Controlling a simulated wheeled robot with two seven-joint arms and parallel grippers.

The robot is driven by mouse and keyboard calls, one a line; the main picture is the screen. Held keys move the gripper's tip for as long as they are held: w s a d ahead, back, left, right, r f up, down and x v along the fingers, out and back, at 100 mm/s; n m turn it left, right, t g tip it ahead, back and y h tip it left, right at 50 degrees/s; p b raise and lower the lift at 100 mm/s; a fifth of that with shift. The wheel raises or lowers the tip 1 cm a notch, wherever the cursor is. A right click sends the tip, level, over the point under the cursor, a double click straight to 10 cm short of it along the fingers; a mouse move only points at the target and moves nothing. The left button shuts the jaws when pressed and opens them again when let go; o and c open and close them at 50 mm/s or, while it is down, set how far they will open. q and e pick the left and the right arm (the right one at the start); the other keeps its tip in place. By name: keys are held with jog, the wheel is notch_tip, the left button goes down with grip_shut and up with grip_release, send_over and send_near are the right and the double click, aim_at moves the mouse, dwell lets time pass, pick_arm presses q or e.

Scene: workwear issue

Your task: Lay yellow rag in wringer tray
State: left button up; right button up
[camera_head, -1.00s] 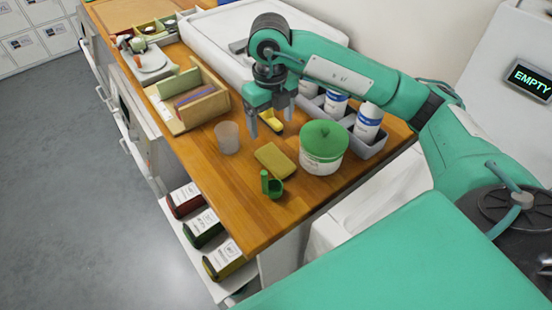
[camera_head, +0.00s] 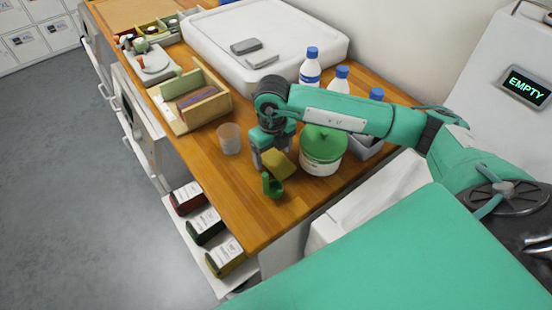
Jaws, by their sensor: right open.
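A folded dull-yellow pad (camera_head: 279,165), which looks like the yellow rag, lies on the wooden counter near its front edge. My right gripper (camera_head: 272,160) points down at the pad's far end, jaws open. Its fingers hide part of the pad, and I cannot tell whether they touch it. A large white shallow tray (camera_head: 215,45) stands at the back against the wall, with two grey pieces on it. I cannot tell if this is the wringer tray. My left gripper is not in view.
A white tub with a green lid (camera_head: 324,143) stands close right of the gripper. A green cup (camera_head: 272,187) stands in front, a clear cup (camera_head: 230,138) to the left. Blue-capped bottles (camera_head: 310,68) stand behind my arm. A wooden box (camera_head: 197,108) sits further left.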

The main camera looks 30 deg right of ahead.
jog(key=c, duration=1.1)
jog(key=shift+c, duration=0.2)
